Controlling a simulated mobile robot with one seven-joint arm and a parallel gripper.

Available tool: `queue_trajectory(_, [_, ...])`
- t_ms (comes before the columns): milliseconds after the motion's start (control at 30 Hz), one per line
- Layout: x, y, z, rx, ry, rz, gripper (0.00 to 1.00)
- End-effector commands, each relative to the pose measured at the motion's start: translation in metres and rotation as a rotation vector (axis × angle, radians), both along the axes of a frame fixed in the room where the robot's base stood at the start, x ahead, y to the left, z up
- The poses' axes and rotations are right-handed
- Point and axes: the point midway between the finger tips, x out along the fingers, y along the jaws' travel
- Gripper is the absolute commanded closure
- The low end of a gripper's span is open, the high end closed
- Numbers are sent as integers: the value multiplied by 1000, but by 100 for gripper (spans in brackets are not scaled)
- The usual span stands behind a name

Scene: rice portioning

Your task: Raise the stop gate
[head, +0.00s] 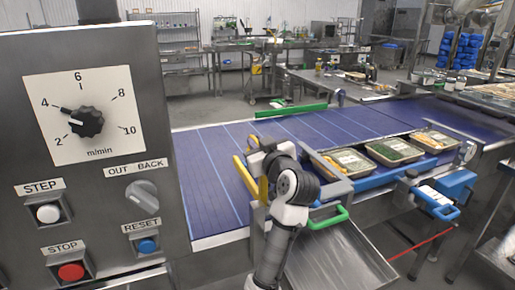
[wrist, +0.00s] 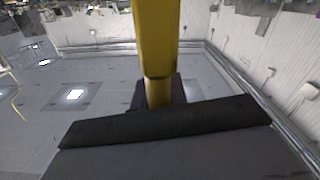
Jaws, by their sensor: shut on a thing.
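The yellow bar (head: 243,176), which appears to be the stop gate, stands at the near end of the blue belt in the head view. My gripper (head: 259,160) is beside it, partly hidden by my own arm. In the wrist view a yellow post (wrist: 155,45) runs down the middle to the dark jaws of my gripper (wrist: 160,120). My gripper is shut on this yellow part. The exact grip contact and the gate's lower edge are hidden, so I cannot tell its height above the belt.
The blue conveyor belt (head: 205,180) is clear on the left. Filled trays (head: 393,152) stand in a row along its right side. A green handle (head: 328,218) and metal chute (head: 335,258) are near my arm. The control panel (head: 90,190) fills the left.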

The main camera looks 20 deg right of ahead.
Motion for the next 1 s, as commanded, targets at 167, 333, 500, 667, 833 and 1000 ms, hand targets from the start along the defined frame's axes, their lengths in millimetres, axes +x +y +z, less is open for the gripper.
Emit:
queue_trajectory(167, [0, 1, 7, -2, -18, -1, 100])
queue_trajectory(333, [0, 1, 6, -3, -18, -1, 67])
queue_trajectory(500, [0, 1, 5, -3, -14, 0, 64])
queue_trajectory(667, [-2, 0, 4, -3, -12, -1, 64])
queue_trajectory(833, [-21, -1, 2, -5, -14, -3, 64])
queue_trajectory(1000, [-59, -3, 1, -6, -16, -6, 64])
